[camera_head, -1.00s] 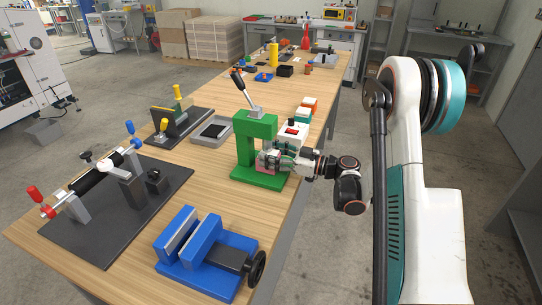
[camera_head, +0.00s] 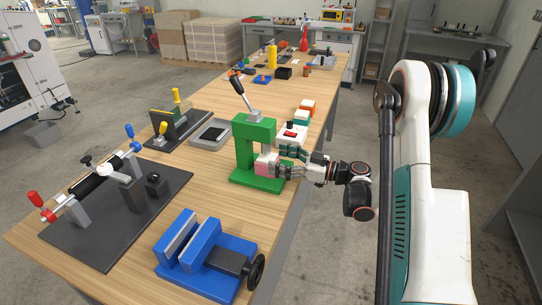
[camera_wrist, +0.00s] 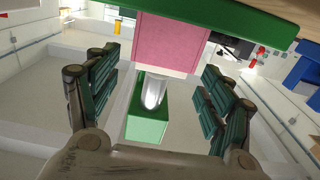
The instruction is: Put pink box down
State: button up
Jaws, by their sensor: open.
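The pink box (camera_head: 264,162) sits on the base of the green press (camera_head: 249,181), under its upper arm. In the wrist view the pink box (camera_wrist: 172,42) is straight ahead, against the green base (camera_wrist: 235,14) at the top of the picture. My gripper (camera_head: 281,168) is open, just right of the box. The metal ram (camera_wrist: 154,90) of the press shows between the fingers.
A white control box with a red button (camera_head: 291,133) stands behind my gripper. A blue vise (camera_head: 207,256) is at the front of the table and a roller fixture (camera_head: 115,200) at the left. Bare wooden tabletop (camera_head: 205,185) lies left of the press.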

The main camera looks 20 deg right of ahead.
jog(key=p+v, duration=0.1)
jog(key=v, duration=0.7)
